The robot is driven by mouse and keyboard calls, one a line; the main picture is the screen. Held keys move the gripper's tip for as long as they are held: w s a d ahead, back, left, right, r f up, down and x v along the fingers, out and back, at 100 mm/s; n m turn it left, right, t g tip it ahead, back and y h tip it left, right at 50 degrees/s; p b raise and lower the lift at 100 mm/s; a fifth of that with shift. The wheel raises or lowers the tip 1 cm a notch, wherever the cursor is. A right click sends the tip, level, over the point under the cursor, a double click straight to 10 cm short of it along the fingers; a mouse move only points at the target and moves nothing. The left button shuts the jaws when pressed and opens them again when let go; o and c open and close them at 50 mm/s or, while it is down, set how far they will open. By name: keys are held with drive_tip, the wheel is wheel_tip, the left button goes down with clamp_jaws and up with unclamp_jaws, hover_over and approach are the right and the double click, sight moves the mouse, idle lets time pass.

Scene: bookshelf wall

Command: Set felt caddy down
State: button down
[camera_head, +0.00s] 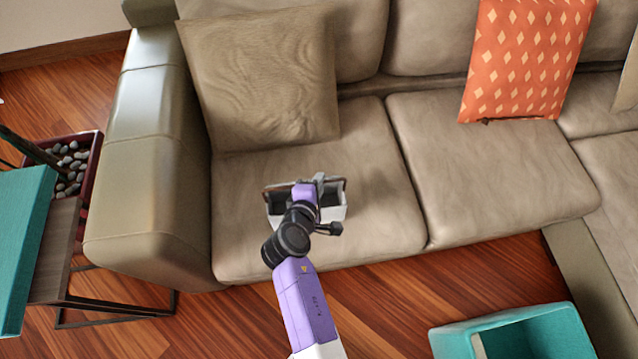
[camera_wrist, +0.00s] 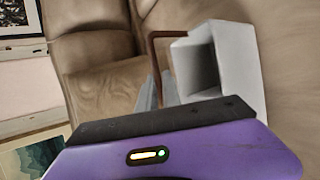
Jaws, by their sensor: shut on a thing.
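The felt caddy (camera_head: 335,212) is a light grey open box with a dark inside and a thin brown handle. It is at the left seat cushion of the beige sofa (camera_head: 375,150), near that cushion's front half. I cannot tell whether it rests on the cushion or hangs just above it. My gripper (camera_head: 319,184) is over the caddy and shut on it, seemingly at the handle. My arm hides part of the box.
A tan pillow (camera_head: 265,80) leans behind the caddy, and the sofa's armrest (camera_head: 150,160) is at left. An orange patterned pillow (camera_head: 525,60) lies further right. A teal box (camera_head: 455,343) stands on the wood floor at front right. The cushion right of the caddy is clear.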

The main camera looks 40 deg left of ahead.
drive_tip(key=shift+f, duration=0.2)
drive_tip(key=shift+f, duration=0.2)
drive_tip(key=c, duration=1.5)
unclamp_jaws()
drive_tip(key=shift+r, duration=0.15)
drive_tip(key=shift+s+d+r, duration=0.1)
drive_tip(key=shift+s+r, duration=0.05)
drive_tip(key=p+v, duration=0.2)
drive_tip(key=v, duration=0.9)
drive_tip(key=shift+s+r, duration=0.1)
drive_tip(key=shift+s, duration=0.2)
